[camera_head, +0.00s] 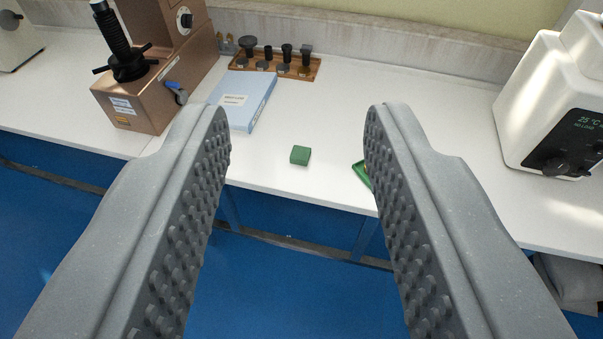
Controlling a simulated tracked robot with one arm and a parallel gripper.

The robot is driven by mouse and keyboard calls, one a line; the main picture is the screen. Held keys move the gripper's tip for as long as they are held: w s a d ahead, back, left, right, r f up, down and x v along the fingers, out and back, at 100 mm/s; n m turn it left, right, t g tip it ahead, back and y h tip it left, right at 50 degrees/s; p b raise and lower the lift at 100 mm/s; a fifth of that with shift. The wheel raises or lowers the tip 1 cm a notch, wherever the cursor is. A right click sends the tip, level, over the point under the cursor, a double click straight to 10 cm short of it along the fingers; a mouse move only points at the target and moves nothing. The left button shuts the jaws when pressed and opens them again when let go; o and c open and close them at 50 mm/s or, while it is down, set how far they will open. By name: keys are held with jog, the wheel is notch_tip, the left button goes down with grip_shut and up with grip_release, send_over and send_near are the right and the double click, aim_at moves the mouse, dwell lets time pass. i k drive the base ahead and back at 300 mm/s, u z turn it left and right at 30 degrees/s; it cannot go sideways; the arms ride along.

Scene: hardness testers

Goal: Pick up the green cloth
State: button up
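A small green square piece (300,155), which looks like the folded green cloth, lies on the white bench top near its front edge. My gripper (297,120) is open and empty. Its two grey studded fingers frame the green piece in the picture, with a wide gap on both sides, and do not touch it. A second green thing (360,173), with a raised rim like a shallow tray, lies to the right. My right finger hides most of it.
A blue booklet (247,98) lies left of the green piece, beside a copper-coloured tester (150,100). A wooden rack (297,70) with black parts stands at the back. A white machine (545,100) stands at right. The white bench (430,90) between is clear.

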aim_at(300, 156)
jog(key=z, duration=0.25)
jog(key=i, duration=1.25)
jog(key=u, duration=0.35)
